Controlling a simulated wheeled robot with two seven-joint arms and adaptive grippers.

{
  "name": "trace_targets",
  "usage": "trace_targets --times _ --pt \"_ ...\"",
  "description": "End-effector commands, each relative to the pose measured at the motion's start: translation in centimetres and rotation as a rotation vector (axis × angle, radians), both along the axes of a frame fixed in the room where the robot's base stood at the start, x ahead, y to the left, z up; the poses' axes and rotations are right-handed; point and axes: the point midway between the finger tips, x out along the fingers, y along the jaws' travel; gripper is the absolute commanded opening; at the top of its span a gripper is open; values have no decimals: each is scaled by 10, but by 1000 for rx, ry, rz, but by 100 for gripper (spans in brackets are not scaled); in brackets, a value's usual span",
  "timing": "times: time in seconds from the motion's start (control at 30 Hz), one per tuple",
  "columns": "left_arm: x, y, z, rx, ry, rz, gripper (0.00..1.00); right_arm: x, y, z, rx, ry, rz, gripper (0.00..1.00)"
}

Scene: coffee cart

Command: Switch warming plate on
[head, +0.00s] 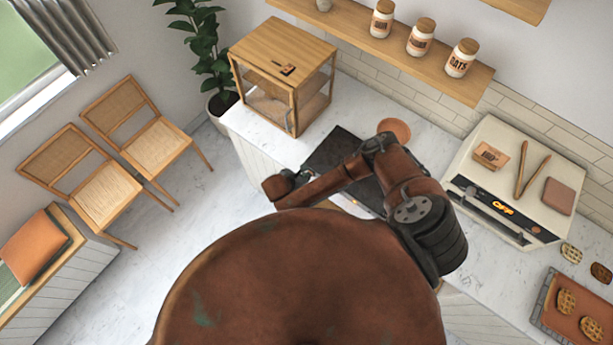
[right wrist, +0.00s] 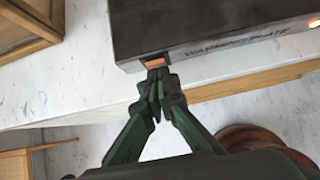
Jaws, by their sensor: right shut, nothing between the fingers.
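The warming plate (head: 332,153) is a flat dark slab on the white counter, partly hidden by my right arm in the head view. In the right wrist view the warming plate (right wrist: 210,28) shows its lettered front face, a small orange switch (right wrist: 155,62) at the left end and a glowing orange light (right wrist: 314,24) at the right end. My right gripper (right wrist: 155,72) is shut and empty, its tips right at the switch; I cannot tell whether they press it. In the head view the right gripper (head: 291,177) is small and partly hidden. My left gripper is not in view.
A wood-and-glass case (head: 283,65) stands left of the plate, and a terracotta round item (head: 394,129) behind it. A cream appliance (head: 520,165) with an "OFF" display stands at right. Waffles on a tray (head: 548,312) lie at far right. A jar shelf (head: 400,45) hangs above.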

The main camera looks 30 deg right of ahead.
Motion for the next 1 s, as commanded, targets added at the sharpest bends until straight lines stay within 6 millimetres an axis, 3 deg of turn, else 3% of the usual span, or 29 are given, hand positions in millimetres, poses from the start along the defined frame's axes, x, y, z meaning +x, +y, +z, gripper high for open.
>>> trace_targets --times 0.43,0.63,1.0 --pt "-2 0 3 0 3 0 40 -3 8 -1 2 2 1 0" --pt "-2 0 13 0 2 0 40 -15 39 -4 3 3 -4 0" --pt "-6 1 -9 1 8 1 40 -38 92 42 4 2 -6 0"
